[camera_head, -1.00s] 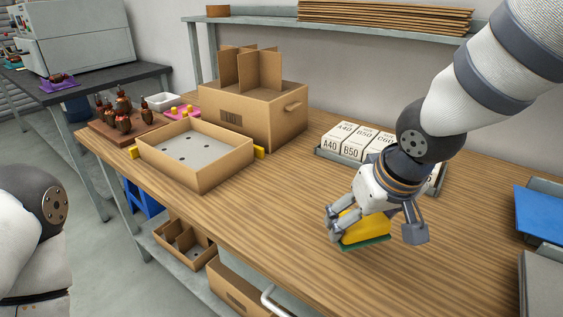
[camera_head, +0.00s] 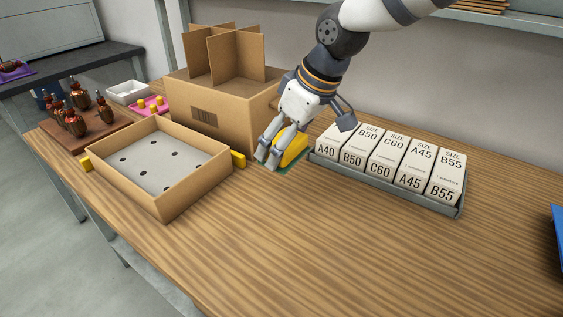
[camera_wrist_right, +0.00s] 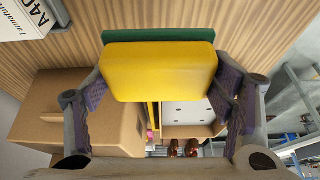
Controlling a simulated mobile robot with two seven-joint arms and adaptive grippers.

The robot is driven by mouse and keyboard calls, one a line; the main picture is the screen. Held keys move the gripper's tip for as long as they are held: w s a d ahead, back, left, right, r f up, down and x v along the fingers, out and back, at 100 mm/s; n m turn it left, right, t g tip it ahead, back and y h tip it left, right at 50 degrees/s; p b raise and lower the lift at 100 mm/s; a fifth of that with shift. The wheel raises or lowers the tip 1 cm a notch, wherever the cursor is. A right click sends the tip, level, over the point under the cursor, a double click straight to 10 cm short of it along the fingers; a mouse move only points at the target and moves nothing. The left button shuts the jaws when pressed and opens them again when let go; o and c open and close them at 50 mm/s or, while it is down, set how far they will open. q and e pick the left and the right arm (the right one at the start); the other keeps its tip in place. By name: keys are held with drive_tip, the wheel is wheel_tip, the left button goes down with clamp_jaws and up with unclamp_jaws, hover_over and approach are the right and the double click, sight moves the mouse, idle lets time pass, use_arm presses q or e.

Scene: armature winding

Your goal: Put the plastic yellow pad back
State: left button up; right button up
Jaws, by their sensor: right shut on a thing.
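The yellow pad (camera_head: 292,148) has a green layer along one face. It is over the wooden table, between the cardboard box and the tray of white boxes. I cannot tell whether it touches the tabletop. My right gripper (camera_head: 301,139) is shut on it, and its fingers hide part of it. In the right wrist view the pad (camera_wrist_right: 158,72) sits between the two fingers, with the green layer on the far side. My left gripper is not in view.
A shallow carton (camera_head: 176,203) with a holed grey insert stands at left, yellow pieces at its sides. The cardboard box (camera_head: 212,118) with dividers is behind it. The labelled white boxes (camera_head: 387,165) stand in a grey tray (camera_head: 390,192). The front tabletop is clear.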

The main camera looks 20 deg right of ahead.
drive_tip(key=w+d+f, duration=0.1)
drive_tip(key=w+f, duration=0.1)
drive_tip(key=w+d+f+b, duration=0.1)
drive_tip(key=w+f, duration=0.1)
drive_tip(key=w+d+f+b, duration=0.1)
drive_tip(key=w+f, duration=0.1)
drive_tip(key=f, duration=0.1)
drive_tip(key=shift+w+f, duration=0.1)
drive_tip(key=shift+w, duration=0.05)
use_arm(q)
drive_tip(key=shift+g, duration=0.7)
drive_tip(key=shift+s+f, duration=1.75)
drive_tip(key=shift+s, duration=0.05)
use_arm(e)
drive_tip(key=shift+w+d+f, duration=0.15)
drive_tip(key=shift+f, duration=0.75)
drive_tip(key=shift+w+d+f, duration=0.1)
drive_tip(key=shift+w+f, duration=0.05)
drive_tip(key=shift+f, duration=0.7)
drive_tip(key=shift+f, duration=0.15)
drive_tip(key=o, duration=1.1)
